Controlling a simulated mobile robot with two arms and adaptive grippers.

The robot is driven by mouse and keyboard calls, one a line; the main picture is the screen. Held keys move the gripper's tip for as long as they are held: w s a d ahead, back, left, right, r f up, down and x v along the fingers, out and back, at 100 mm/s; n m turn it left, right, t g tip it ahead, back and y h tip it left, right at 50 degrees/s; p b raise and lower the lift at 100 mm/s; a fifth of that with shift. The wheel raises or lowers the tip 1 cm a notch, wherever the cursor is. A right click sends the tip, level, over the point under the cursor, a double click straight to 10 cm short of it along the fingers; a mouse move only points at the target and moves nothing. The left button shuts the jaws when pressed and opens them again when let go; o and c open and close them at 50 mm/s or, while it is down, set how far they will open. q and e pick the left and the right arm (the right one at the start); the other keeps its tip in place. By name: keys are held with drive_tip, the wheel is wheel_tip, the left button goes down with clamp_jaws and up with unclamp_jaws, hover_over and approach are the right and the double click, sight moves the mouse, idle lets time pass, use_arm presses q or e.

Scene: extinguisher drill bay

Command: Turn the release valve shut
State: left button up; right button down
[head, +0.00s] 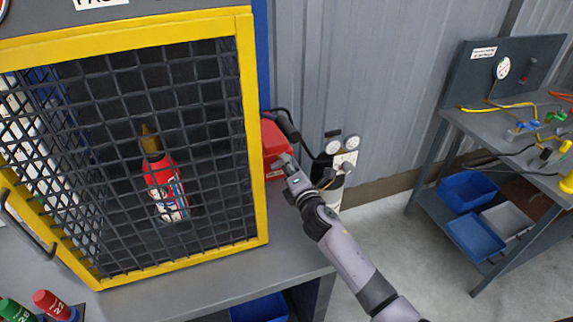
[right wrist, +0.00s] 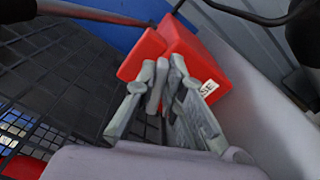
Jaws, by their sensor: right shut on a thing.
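The release valve is a red, block-shaped unit (head: 273,139) on the right side of the yellow-framed cage. In the right wrist view the red unit (right wrist: 190,50) fills the top middle, with a white label partly hidden by a finger. My right gripper (head: 286,160) reaches it from the lower right. In the right wrist view its grey fingers (right wrist: 163,72) are close together against the red unit, shut on a part of the valve that they mostly hide. The valve's exact angle cannot be told. My left gripper is not in view.
The yellow-framed mesh cage (head: 253,130) holds a red extinguisher (head: 163,180). A dark hose and gauges (head: 333,145) on a black-and-white cylinder (head: 328,180) are close right of my gripper. A workbench (head: 500,125) with blue bins (head: 468,190) stands further right, with open floor between.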

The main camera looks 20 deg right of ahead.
drive_tip(key=m, duration=0.4)
drive_tip(key=shift+d+f+m+b, duration=0.1)
drive_tip(key=shift+f+m+b, duration=0.3)
idle(0.4)
drive_tip(key=c, duration=1.7)
unclamp_jaws()
drive_tip(key=shift+s, duration=0.2)
drive_tip(key=s, duration=1.1)
drive_tip(key=shift+s+d, duration=0.2)
drive_tip(key=shift+s, duration=0.1)
